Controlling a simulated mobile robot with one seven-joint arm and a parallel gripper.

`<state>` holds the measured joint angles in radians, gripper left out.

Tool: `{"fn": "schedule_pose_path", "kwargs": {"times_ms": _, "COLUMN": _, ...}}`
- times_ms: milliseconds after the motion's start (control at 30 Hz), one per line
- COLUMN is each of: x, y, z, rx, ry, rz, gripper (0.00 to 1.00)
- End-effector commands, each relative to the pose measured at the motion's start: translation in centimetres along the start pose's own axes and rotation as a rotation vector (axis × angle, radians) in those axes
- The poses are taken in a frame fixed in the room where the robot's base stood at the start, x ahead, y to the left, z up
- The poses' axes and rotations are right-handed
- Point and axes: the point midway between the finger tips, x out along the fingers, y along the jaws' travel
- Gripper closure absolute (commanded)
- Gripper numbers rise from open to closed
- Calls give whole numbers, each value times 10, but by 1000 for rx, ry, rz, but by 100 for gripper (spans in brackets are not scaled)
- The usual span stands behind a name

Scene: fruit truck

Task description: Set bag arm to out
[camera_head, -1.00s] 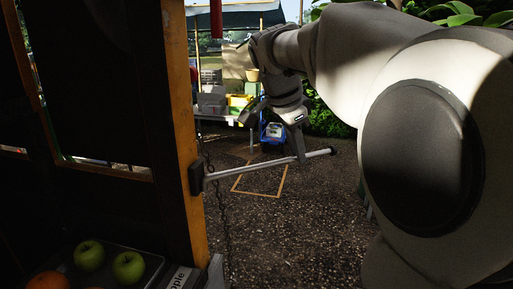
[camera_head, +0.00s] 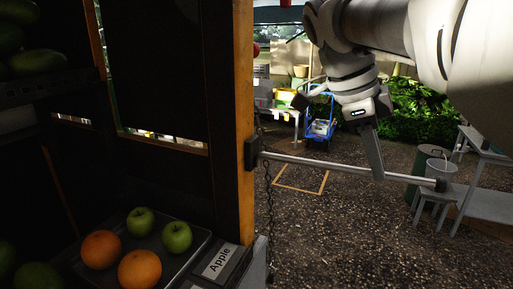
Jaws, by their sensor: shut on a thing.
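The bag arm (camera_head: 330,166) is a thin grey metal rod with a dark cap at its free end. It is hinged at a black bracket (camera_head: 252,153) on the wooden post of the truck. It sticks out to the right of the post, over the gravel. My gripper (camera_head: 377,174) reaches down from above and is shut on the rod, nearer the capped end than the bracket. One finger shows clearly; the other is mostly hidden.
A fruit tray (camera_head: 190,262) with green apples and oranges lies at lower left, beside an Apple sign (camera_head: 217,261). A chain (camera_head: 268,205) hangs below the bracket. Gravel lies between.

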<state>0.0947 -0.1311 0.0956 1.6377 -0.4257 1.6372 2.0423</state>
Motion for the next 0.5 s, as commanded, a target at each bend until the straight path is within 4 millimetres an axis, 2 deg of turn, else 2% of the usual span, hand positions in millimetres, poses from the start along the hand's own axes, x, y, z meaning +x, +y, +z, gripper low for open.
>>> {"fn": "schedule_pose_path", "kwargs": {"times_ms": 467, "x": -1, "y": 3, "z": 0, "rx": 13, "ry": 1, "rz": 5, "gripper": 100}}
{"fn": "schedule_pose_path", "kwargs": {"times_ms": 500, "x": -1, "y": 3, "z": 0, "rx": 13, "ry": 1, "rz": 5, "gripper": 81}}
